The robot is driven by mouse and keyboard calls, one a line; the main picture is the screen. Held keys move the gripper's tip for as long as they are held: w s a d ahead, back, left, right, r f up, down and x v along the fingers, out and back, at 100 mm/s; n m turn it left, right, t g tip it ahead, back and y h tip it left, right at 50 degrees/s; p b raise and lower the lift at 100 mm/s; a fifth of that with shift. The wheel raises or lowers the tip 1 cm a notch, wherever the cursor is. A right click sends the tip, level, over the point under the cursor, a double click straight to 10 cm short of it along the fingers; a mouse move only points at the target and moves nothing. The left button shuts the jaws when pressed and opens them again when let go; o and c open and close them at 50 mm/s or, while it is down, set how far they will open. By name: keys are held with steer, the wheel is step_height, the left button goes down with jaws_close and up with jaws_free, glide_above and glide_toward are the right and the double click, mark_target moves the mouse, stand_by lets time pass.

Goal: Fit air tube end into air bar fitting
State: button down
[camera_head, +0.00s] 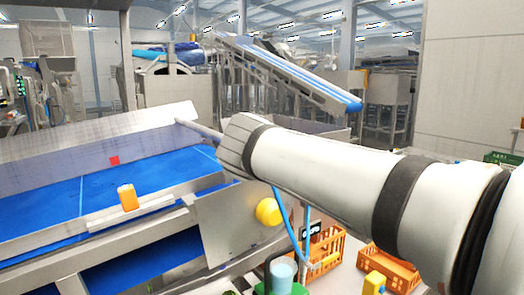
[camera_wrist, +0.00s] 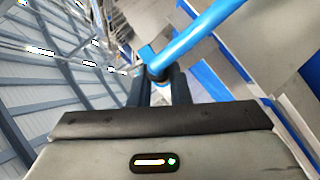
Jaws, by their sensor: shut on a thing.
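In the wrist view my gripper (camera_wrist: 158,76) is shut on the blue air tube (camera_wrist: 205,32). The tube runs from between the dark fingers to the upper right, and a short blue piece sticks out at the left of the fingers. In the head view my arm crosses from the right to the middle, and my fingers are hidden. The tube (camera_head: 307,225) hangs in a loop below the arm. A grey rod (camera_head: 198,130) shows just left of my wrist, above the belt; I cannot tell if it is the air bar. No fitting can be made out.
Orange crates (camera_head: 388,268) and a light blue cup (camera_head: 283,272) stand below my arm.

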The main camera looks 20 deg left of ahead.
steer(key=shift+w+a, duration=0.4)
steer(key=shift+a, duration=0.1)
steer(key=c, duration=1.3)
jaws_free()
steer(key=shift+a, duration=0.1)
steer(key=b+v, duration=0.2)
steer(key=v, duration=0.5)
steer(key=w+d+f+m+g+h, duration=0.1)
steer(key=d+f+m+g+h, duration=0.6)
steer(key=d+f, duration=1.2)
steer(key=s+d+f+m+g, duration=0.1)
steer(key=s+d+f+m, duration=0.2)
steer(key=s+d+f, duration=0.1)
steer(key=s+d+f+m+g+y, duration=0.1)
steer(key=s+d+f+m, duration=0.2)
steer(key=s+d+f, duration=0.2)
steer(key=s+d+f+m+g, duration=0.2)
steer(key=s+d+f+m, duration=0.2)
steer(key=d+f, duration=0.3)
steer(key=shift+s+f, duration=0.3)
steer(key=shift+s, duration=0.45)
